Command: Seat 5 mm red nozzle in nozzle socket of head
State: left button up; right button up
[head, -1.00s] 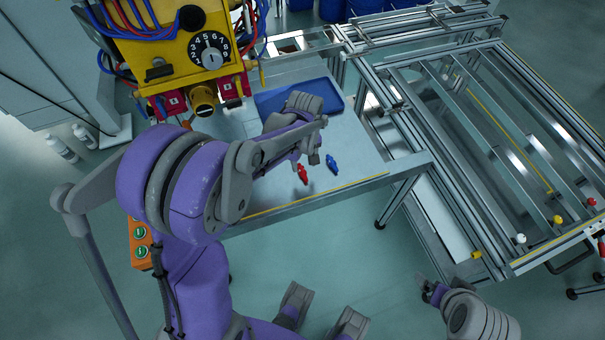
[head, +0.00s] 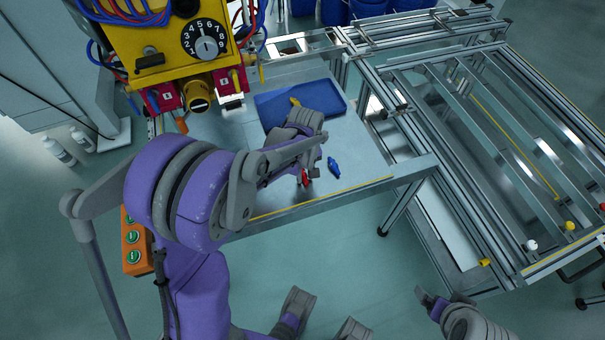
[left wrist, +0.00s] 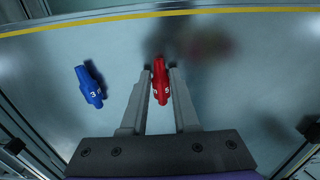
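The red nozzle (head: 305,178), marked with a 5 in the left wrist view (left wrist: 160,82), lies on the grey table. My left gripper (head: 303,182) is down at it, with one finger on each side of the nozzle; its fingers also show in the left wrist view (left wrist: 161,85). The fingers look open, with slim gaps beside the nozzle. The yellow head (head: 165,50) hangs at the upper left, with a dial and a round dark-yellow fitting (head: 198,92) on its underside. I cannot tell whether that is the socket. My right gripper (head: 431,300) is at the lower right, away from the table.
A blue nozzle (head: 334,167) marked 3 lies right of the red one; it also shows in the left wrist view (left wrist: 90,87). A blue tray (head: 335,101) with a yellow piece (head: 295,101) lies behind. A metal frame (head: 440,170) stands right. A yellow line edges the table.

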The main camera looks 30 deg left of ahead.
aim_at(305, 178)
pick_arm(q)
grip_shut()
jog(key=shift+r+p, duration=2.05)
jog(key=shift+r, duration=1)
jog(key=shift+o, duration=1.7)
grip_release()
grip_shut()
jog(key=shift+f, duration=0.1)
